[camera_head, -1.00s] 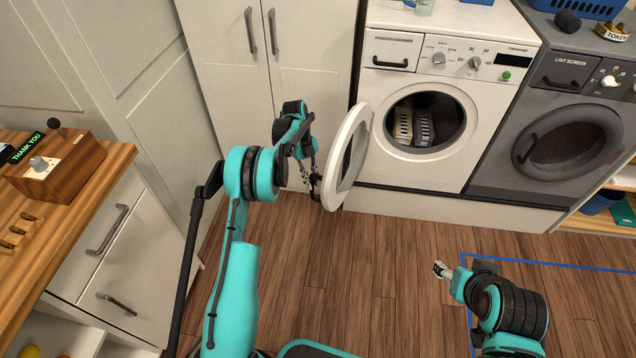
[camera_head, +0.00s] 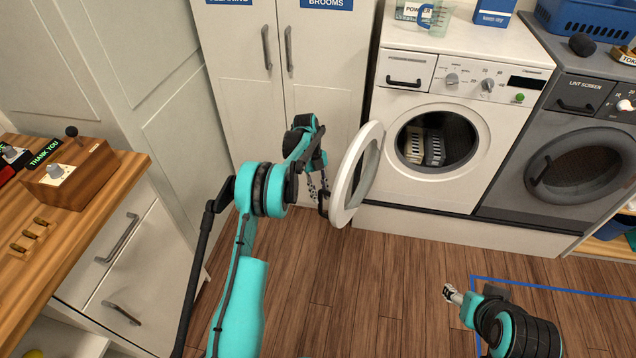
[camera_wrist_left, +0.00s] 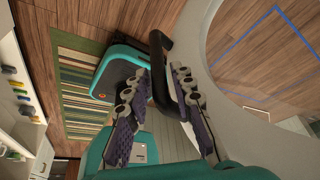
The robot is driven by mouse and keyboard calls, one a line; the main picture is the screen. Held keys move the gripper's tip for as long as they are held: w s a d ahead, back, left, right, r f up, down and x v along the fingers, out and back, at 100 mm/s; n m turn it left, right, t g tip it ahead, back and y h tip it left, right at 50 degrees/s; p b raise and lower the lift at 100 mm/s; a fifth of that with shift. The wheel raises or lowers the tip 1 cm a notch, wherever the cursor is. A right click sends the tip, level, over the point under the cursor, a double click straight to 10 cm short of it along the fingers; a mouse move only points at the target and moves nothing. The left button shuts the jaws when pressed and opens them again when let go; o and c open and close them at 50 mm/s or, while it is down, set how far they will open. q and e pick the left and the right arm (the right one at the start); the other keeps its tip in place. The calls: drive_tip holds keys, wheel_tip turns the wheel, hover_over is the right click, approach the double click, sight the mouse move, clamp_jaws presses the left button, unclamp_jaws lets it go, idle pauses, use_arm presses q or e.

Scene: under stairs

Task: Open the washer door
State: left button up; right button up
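The white washer (camera_head: 480,105) stands behind the door, with its round drum opening uncovered and items inside. Its white ring door (camera_head: 340,197) is swung wide open to the left, edge-on to the head view. My left gripper (camera_head: 321,190) is at the door's free edge. In the left wrist view, the dark door handle (camera_wrist_left: 158,62) passes between the two fingers of my left gripper (camera_wrist_left: 161,78). The fingers are spread wider than the handle; it lies close to the right finger, with a gap to the left one. My right gripper (camera_head: 450,293) is low over the floor, away from the washer; its fingers are too small to judge.
A grey dryer (camera_head: 510,188) stands right of the washer, its door shut. White cabinets (camera_head: 235,100) are behind my left arm. A wooden counter (camera_head: 95,200) with drawers is at the left. The wooden floor (camera_head: 385,285) before the washer is clear.

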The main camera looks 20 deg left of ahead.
use_arm(q)
drive_tip(key=v, duration=1.1)
drive_tip(key=shift+w, duration=0.1)
drive_tip(key=s+d+r+n+t+y, duration=0.1)
drive_tip(key=s+d+r+n+t, duration=0.1)
drive_tip(key=s+d+r+n, duration=0.35)
drive_tip(key=s+d+r+n+t+y, duration=0.1)
drive_tip(key=s+d+r+n+t, duration=0.1)
drive_tip(key=s+r+n, duration=0.7)
drive_tip(key=s+d+f+n+t, duration=0.1)
drive_tip(key=s+f+n+t, duration=0.1)
drive_tip(key=s+n, duration=0.4)
drive_tip(key=s+d+f+n+t+y, duration=0.1)
drive_tip(key=s+n+t, duration=0.3)
drive_tip(key=s, duration=0.9)
drive_tip(key=shift+s+d+f+n, duration=0.4)
drive_tip(key=shift+d+n, duration=0.4)
drive_tip(key=shift+n, duration=0.05)
